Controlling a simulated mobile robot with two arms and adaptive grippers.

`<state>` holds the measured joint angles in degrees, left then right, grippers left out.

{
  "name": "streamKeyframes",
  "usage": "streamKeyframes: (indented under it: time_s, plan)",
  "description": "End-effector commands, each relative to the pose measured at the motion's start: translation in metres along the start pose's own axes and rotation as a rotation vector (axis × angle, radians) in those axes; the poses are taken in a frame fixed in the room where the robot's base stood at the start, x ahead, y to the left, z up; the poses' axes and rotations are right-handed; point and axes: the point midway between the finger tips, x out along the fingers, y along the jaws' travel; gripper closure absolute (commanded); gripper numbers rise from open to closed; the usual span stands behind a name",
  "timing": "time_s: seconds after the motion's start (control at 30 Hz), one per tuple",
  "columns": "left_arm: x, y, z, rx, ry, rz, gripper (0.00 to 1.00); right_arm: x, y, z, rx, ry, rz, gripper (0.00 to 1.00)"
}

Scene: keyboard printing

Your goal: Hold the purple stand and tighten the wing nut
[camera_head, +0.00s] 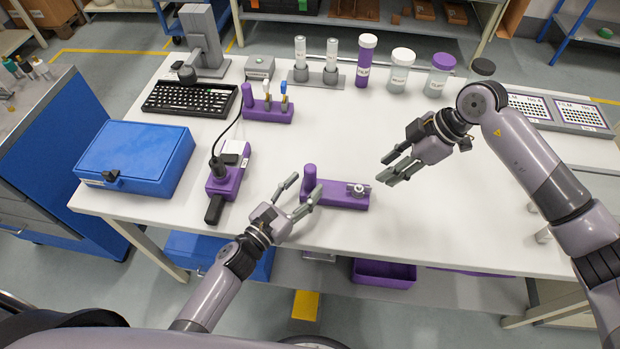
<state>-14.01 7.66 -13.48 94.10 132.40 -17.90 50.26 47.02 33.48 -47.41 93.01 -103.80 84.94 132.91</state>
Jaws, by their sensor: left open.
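The purple stand (335,197) lies near the front middle of the white table, with an upright purple post (309,176) at its left end. The silver wing nut (358,188) sits on the right part of its base. My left gripper (305,184) is open, its fingertips close to the post from the front left. I cannot tell whether they touch it. My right gripper (383,170) is open and empty over the table, to the right of and beyond the wing nut, apart from the stand.
A purple device with a black cable (226,181) and a blue case (134,152) are to the left. A purple rack (267,108), a keyboard (190,98) and several bottles, including a white-lidded jar (399,71), stand farther back. The table's middle and right are mostly clear.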

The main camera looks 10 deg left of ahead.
Motion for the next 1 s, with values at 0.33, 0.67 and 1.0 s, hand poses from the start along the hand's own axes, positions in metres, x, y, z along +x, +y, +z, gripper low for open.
streamKeyframes:
  time_s: [0.33,0.67,1.0]
  plan:
    - [0.032,0.000,0.000,-0.001,0.000,0.000,0.52,0.000,0.000,0.000,0.000,0.000,0.000,0.67]
    - [0.032,0.000,0.000,-0.001,0.000,0.000,0.56,0.000,0.000,0.000,0.000,0.000,0.000,0.67]
    - [0.032,0.000,0.000,0.000,0.000,0.000,0.79,0.000,0.000,0.000,0.000,0.000,0.000,0.67]
